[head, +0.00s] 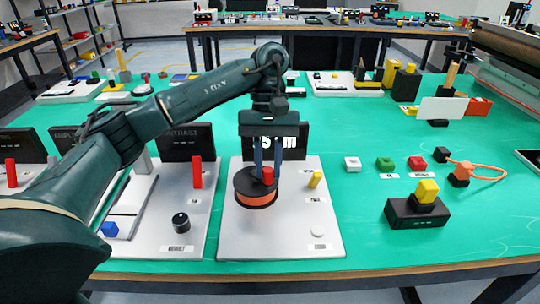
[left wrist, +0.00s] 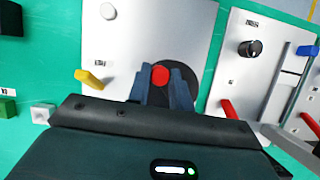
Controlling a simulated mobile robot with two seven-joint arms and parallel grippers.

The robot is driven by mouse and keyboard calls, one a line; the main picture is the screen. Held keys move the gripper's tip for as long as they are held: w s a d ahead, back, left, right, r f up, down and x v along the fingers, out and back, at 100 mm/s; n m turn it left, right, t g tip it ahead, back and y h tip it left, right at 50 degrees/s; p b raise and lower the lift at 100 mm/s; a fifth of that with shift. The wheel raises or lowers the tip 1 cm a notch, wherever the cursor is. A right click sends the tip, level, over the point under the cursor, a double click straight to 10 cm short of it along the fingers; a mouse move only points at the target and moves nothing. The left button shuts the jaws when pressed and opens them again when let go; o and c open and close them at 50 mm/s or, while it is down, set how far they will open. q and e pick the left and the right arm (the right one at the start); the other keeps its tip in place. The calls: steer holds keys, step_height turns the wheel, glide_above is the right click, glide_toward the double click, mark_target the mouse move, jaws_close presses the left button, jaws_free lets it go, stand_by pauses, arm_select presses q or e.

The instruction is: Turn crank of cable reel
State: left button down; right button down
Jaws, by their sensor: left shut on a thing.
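The cable reel (head: 256,203) is a dark drum with an orange band, standing on a light grey panel (head: 290,235) in the head view. Its red crank knob (head: 268,174) sticks up from the top, off the drum's centre. My left gripper (head: 267,171) points down from above, shut on the red knob with one finger on either side. In the left wrist view the red knob (left wrist: 160,76) shows between the fingertips, over the dark round top of the reel (left wrist: 184,69). The fingers hide part of the reel there. My right gripper is in neither view.
A yellow lever (head: 315,180) and a white round button (head: 318,232) share the reel's panel. A neighbouring panel at left has a black knob (head: 181,222) and a red lever (head: 196,173). Small coloured buttons stand at right; the green table's front right is clear.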

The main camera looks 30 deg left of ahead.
arm_select(q)
steer(key=shift+s+m, duration=0.1)
steer(key=shift+m, duration=0.2)
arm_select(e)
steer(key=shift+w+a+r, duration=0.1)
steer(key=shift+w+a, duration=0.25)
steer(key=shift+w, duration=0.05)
arm_select(q)
steer(key=c, duration=1.3)
jaws_free()
steer(key=shift+o, duration=0.2)
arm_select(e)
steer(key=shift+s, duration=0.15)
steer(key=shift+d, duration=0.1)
